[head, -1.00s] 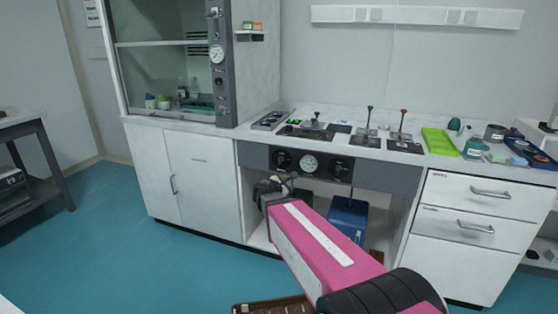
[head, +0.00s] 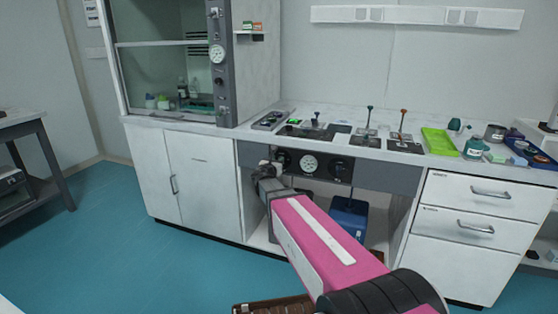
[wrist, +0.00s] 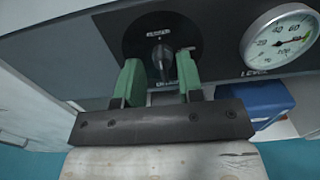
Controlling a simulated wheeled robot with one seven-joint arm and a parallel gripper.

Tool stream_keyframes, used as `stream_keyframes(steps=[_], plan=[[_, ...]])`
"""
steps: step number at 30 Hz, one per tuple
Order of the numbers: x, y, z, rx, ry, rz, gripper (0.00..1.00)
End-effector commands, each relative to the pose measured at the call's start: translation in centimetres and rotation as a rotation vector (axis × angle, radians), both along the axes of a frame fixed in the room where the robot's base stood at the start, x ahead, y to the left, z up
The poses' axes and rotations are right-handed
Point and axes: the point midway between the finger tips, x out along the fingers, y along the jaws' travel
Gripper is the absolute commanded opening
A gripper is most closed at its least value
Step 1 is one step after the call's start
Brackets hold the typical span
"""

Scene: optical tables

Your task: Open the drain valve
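A dark panel under the bench carries two black round knobs with a white gauge between them. The left knob (head: 283,159) is partly hidden by my gripper (head: 271,166). In the wrist view, this black knob (wrist: 160,55) has a raised grip bar and a small label above it that I cannot read clearly. My gripper's green fingers (wrist: 158,68) stand open on both sides of the bar, with visible gaps. The gauge (wrist: 280,38) is to the right, marked LEVEL below. The right knob (head: 340,168) shows in the head view.
A blue container (head: 348,217) stands in the open space under the panel. A white cupboard (head: 200,185) is on the left and drawers (head: 470,225) are on the right. The worktop above holds small fittings and a green tray (head: 439,141).

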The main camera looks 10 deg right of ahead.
Motion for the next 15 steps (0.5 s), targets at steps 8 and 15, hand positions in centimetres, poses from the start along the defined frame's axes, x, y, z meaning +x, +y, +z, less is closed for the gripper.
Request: stream_keyframes(steps=[8,15], plan=[[2.3,-1.3,0.0,0.0,0.0,0.0,0.34],[2.4,-1.4,0.0,0.001,-0.001,0.0,0.34]])
